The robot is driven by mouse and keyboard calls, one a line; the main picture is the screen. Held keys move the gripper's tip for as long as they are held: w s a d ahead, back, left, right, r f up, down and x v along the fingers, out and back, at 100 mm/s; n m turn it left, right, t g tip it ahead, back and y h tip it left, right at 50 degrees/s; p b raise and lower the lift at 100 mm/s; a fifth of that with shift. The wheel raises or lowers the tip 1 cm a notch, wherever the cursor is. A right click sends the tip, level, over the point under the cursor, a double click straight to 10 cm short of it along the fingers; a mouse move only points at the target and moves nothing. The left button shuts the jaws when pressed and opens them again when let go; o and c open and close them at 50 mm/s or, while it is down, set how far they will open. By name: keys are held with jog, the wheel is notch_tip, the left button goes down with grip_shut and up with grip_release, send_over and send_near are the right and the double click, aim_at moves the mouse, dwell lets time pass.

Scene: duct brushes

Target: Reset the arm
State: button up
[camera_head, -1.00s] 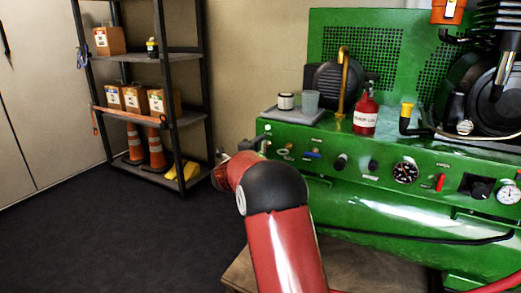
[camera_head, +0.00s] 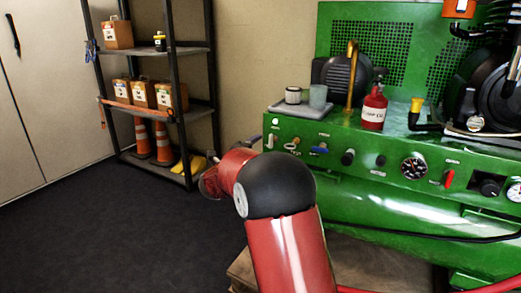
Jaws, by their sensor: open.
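My red arm (camera_head: 290,252) rises from the bottom centre to a black rounded joint (camera_head: 277,183). Beyond the joint, a red link points left and away, with a dark grey part at its end (camera_head: 209,184). My gripper is not clearly visible; the arm's far end is mostly hidden behind its own links. Nothing held can be seen.
A green machine (camera_head: 400,205) with gauges and knobs fills the right side, close to my arm. A red bottle (camera_head: 374,108), a cup (camera_head: 317,96) and a small tray (camera_head: 300,111) stand on it. A dark shelf (camera_head: 190,120) with boxes and cones stands left. Dark floor is clear at left.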

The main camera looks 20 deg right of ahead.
dwell(0.4)
jog(key=s+a+r+n+t+y+p, duration=0.3)
jog(key=s+a+r+n+t+y, duration=0.3)
jog(key=a+r+n+y, duration=0.7)
jog(key=s+a+f+n+g+y+p, duration=0.1)
jog(key=s+a+f+n+g, duration=0.15)
jog(key=s+n, duration=0.4)
jog(key=s+a+f+n+g+y+p, duration=0.1)
jog(key=s+f+n+g+y, duration=0.15)
jog(key=s, duration=0.65)
jog(key=s+d+f+n+g+h, duration=0.1)
jog(key=s+f+n+g, duration=0.2)
jog(key=s, duration=0.7)
jog(key=s+d+f+n+g+h+p, duration=0.1)
jog(key=s+f+n+g, duration=0.2)
jog(key=s, duration=0.7)
jog(key=shift+d+f, duration=0.2)
jog(key=shift+f, duration=0.3)
